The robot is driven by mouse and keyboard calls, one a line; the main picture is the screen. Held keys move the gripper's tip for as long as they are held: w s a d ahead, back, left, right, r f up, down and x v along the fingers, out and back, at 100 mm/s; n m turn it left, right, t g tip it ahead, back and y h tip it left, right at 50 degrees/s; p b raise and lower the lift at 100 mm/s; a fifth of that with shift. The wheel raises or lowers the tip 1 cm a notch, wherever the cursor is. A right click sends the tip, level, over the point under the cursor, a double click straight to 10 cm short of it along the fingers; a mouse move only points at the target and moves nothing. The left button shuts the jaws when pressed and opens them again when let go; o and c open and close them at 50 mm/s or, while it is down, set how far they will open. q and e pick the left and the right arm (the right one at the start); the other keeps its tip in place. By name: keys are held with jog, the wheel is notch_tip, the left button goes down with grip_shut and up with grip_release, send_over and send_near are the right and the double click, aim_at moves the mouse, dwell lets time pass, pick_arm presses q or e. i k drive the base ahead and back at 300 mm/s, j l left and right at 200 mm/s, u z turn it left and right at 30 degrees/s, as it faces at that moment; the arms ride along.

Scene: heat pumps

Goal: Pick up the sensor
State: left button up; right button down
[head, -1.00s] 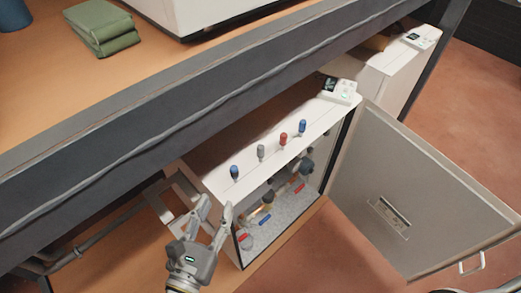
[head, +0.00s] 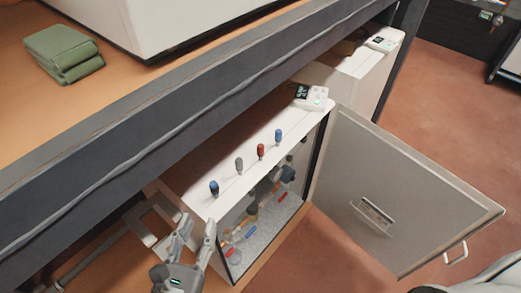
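I cannot tell for sure which part is the sensor. The open white heat pump cabinet (head: 190,178) stands under the bench, with pipes and colored fittings inside (head: 262,200). Blue, grey and red capped stubs (head: 261,152) stand in a row on its top. A small white device with a dark screen (head: 311,97) sits at the top's far end. My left gripper (head: 198,228) is open and empty at the cabinet's near left corner, apart from the inside fittings. My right gripper is not in view.
The cabinet door (head: 400,190) hangs open to the right, with a handle (head: 456,253). The bench edge (head: 130,135) runs above the cabinet. A folded green cloth (head: 64,53) lies on the bench. A second white unit (head: 352,80) stands behind.

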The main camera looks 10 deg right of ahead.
aim_at(278, 132)
jog(key=l+u, duration=0.25)
jog(key=l, duration=0.35)
jog(key=l+u, duration=0.2)
jog(key=l, duration=0.35)
jog(key=k+l+u, duration=0.25)
jog(key=l, duration=0.3)
jog(key=i, duration=0.1)
